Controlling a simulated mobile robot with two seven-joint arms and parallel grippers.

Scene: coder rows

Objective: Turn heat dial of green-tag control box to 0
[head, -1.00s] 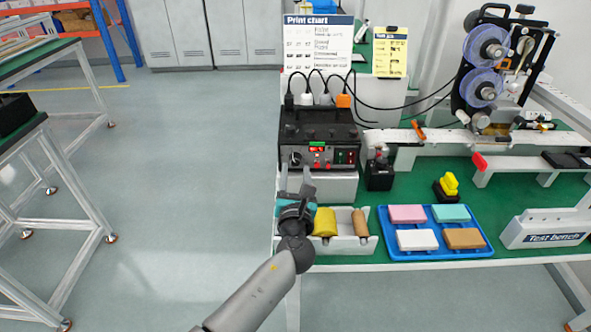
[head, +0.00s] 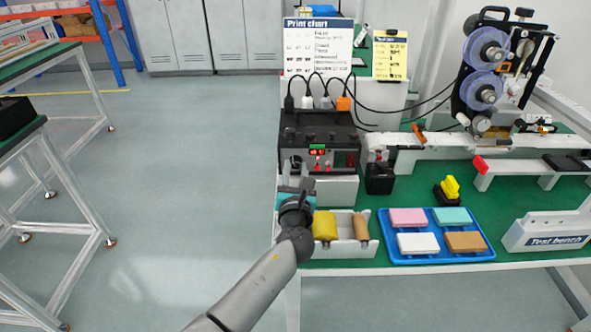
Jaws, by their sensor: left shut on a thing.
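The black control box (head: 340,130) stands at the back left of the green bench, with a small green tag (head: 317,146) on its front above a red lit display. The dial's pointer and scale marks are too small to read. My right gripper is out of view.
A white bin (head: 349,251) with yellow and tan rolls sits just right of my left wrist. A blue tray (head: 436,256) with coloured blocks lies further right. A black block (head: 379,178) stands beside the box. Cables (head: 385,106) run from its top plugs.

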